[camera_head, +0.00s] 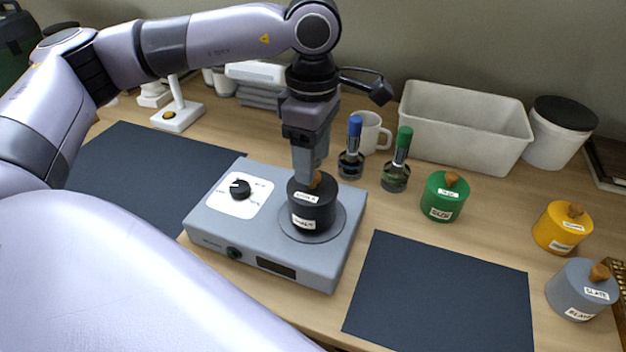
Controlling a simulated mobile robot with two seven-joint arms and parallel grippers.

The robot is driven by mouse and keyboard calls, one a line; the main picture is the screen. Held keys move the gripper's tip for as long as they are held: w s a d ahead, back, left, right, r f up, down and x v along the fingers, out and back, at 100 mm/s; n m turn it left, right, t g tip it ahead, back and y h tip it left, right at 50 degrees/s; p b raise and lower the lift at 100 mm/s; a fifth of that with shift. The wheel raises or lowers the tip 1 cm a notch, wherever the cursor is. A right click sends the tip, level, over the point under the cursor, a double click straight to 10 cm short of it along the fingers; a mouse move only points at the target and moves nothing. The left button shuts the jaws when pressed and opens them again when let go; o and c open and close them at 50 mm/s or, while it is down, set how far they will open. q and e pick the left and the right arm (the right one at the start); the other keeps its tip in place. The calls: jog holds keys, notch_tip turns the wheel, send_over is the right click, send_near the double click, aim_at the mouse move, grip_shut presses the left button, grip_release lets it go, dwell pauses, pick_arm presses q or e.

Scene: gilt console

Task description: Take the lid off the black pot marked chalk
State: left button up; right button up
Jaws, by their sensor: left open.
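The black pot (313,218) stands upright on the round plate of a grey hot-plate device (213,222). A white label on its front appears to read chalk. Its black lid (326,190) is on, with a smaller label and a wooden knob (316,179) on top. My left gripper (310,176) points straight down over the lid, its fingertips at the knob and partly hiding it. It is open; I cannot tell whether the fingers touch the knob. My right gripper is not in view.
Blue-capped (351,158) and green-capped (396,172) bottles stand close behind right. Green (443,203), yellow (556,233) and grey (577,292) knobbed pots stand at the right. A white bin (462,132) is behind. The dark right mat (440,295) and left mat (150,170) are clear where visible.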

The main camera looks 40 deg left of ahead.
pick_arm(q)
jog(key=shift+f, duration=1.35)
grip_shut()
jog(key=shift+r, duration=0.2)
notch_tip(320, 180, up, 20)
jog(key=shift+f+p, duration=0.15)
jog(key=shift+p, duration=0.2)
